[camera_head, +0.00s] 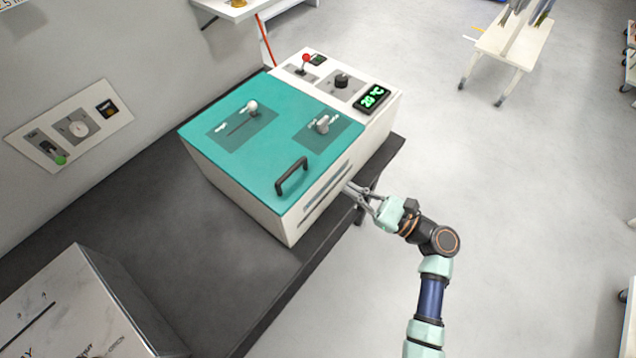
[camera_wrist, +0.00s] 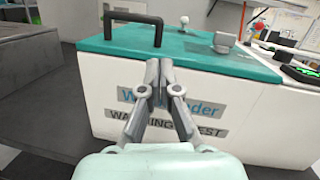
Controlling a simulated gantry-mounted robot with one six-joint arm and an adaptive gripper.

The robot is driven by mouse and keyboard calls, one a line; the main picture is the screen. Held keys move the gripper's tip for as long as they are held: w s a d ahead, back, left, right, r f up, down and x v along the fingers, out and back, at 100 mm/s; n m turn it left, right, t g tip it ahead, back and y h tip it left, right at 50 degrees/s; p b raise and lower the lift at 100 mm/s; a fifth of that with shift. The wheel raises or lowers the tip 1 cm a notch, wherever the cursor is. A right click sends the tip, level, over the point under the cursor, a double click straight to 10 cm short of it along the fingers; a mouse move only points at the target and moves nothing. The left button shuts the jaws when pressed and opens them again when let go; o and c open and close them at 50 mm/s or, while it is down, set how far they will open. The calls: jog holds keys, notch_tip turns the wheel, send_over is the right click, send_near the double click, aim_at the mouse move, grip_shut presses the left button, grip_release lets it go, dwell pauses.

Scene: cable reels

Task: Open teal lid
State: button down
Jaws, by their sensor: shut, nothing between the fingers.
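The teal lid (camera_head: 251,146) is down flat on a white box-shaped machine (camera_head: 256,217) standing on a dark table. A black arched handle (camera_head: 291,175) stands on the lid near its front edge; it also shows in the wrist view (camera_wrist: 133,27), up and left of the fingers. My gripper (camera_head: 349,187) is shut and empty in front of the machine's labelled front face, to the right of the handle and lower than the lid. In the wrist view my fingertips (camera_wrist: 159,63) point at the front face just under the lid's edge; I cannot tell if they touch it.
The lid bears a white-knobbed slider (camera_head: 252,107) and a grey knob (camera_head: 322,125). Beside it, a panel carries a red-tipped lever (camera_head: 305,58), black knob (camera_head: 342,80) and green display (camera_head: 372,96). A marbled box (camera_head: 70,310) stands front left.

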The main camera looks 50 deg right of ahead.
aim_at(317, 173)
jog(key=x, duration=1)
jog(key=shift+d+r+b, duration=0.1)
jog(key=shift+r+b, duration=0.05)
jog(key=shift+b, duration=0.15)
